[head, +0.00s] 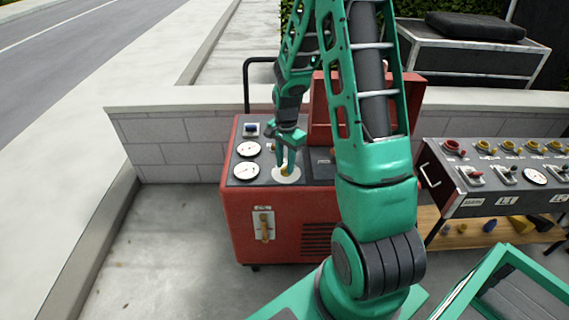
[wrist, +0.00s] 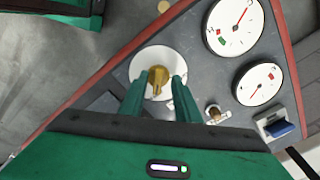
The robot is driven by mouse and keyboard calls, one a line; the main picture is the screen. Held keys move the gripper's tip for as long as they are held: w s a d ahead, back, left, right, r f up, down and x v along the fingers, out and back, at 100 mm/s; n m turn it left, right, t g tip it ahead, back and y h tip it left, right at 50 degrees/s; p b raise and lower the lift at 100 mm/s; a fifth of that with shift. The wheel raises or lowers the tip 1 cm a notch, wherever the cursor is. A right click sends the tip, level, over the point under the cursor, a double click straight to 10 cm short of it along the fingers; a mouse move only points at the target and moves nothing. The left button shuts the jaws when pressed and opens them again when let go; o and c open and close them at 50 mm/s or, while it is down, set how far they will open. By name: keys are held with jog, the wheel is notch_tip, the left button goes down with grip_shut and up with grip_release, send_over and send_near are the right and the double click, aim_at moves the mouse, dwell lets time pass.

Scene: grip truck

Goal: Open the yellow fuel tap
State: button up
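The red generator (head: 235,215) stands by the low wall. On its dark top panel, a yellow knob (head: 285,169) sits on a white round plate; it also shows in the wrist view (wrist: 158,77). A second yellow handle (head: 265,228) hangs upright on a white plate on the front face. I cannot read which of them is labelled as the fuel tap. My gripper (head: 288,160) is over the top knob. In the wrist view my gripper (wrist: 160,90) has its two green fingers apart, one on each side of the knob, with small gaps showing.
Two round gauges (head: 247,149) and a blue switch (head: 251,130) lie left of the knob. The red lid (head: 318,105) stands raised behind. Open pavement (head: 170,250) lies left.

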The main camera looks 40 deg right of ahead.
jog(key=shift+d+r, duration=0.1)
jog(key=shift+r, duration=0.4)
notch_tip(320, 180, up, 10)
jog(key=shift+f, duration=0.1)
dwell(0.5)
jog(key=s+a+r+n, duration=0.1)
jog(key=s+r+n, duration=0.2)
jog(key=s, duration=0.6)
jog(key=s+a+r+n, duration=0.1)
jog(key=s+r+n, duration=0.2)
jog(key=s, duration=0.7)
jog(key=s+a+r+n, duration=0.1)
jog(key=s+r+n, duration=0.2)
jog(key=s, duration=0.7)
notch_tip(320, 180, up, 2)
jog(key=shift+a+r+n, duration=0.1)
jog(key=shift+a+n, duration=0.1)
jog(key=shift+n, duration=0.1)
